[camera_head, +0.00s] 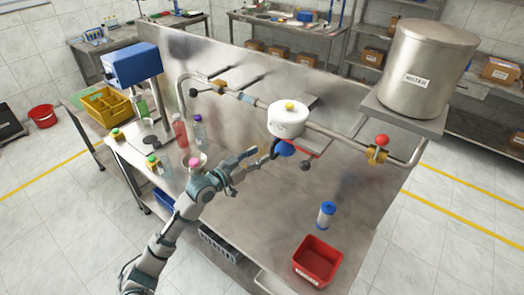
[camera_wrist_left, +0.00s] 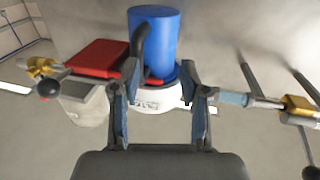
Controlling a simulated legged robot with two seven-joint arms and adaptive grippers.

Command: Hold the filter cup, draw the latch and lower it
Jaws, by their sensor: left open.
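The blue filter cup (camera_head: 284,147) hangs under the white filter head (camera_head: 288,119) on the steel pipe. In the left wrist view the cup (camera_wrist_left: 156,40) appears upside down, above the white head (camera_wrist_left: 158,101). A red part (camera_wrist_left: 97,56) and a dark curved handle (camera_wrist_left: 139,42) are beside the cup; I cannot tell which is the latch. My left gripper (camera_head: 258,159) is open and faces the cup from its left side. In the wrist view the fingers (camera_wrist_left: 158,76) lie either side of the cup's lower part in the picture; contact is unclear. The right gripper is not in view.
A blue-and-white cartridge (camera_head: 326,214) and a red bin (camera_head: 318,262) are on the bench's front right. Bottles (camera_head: 180,132) stand at left. A red-knobbed valve (camera_head: 380,148) is on the pipe at right, below a steel tank (camera_head: 428,65). Bare bench lies between gripper and bin.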

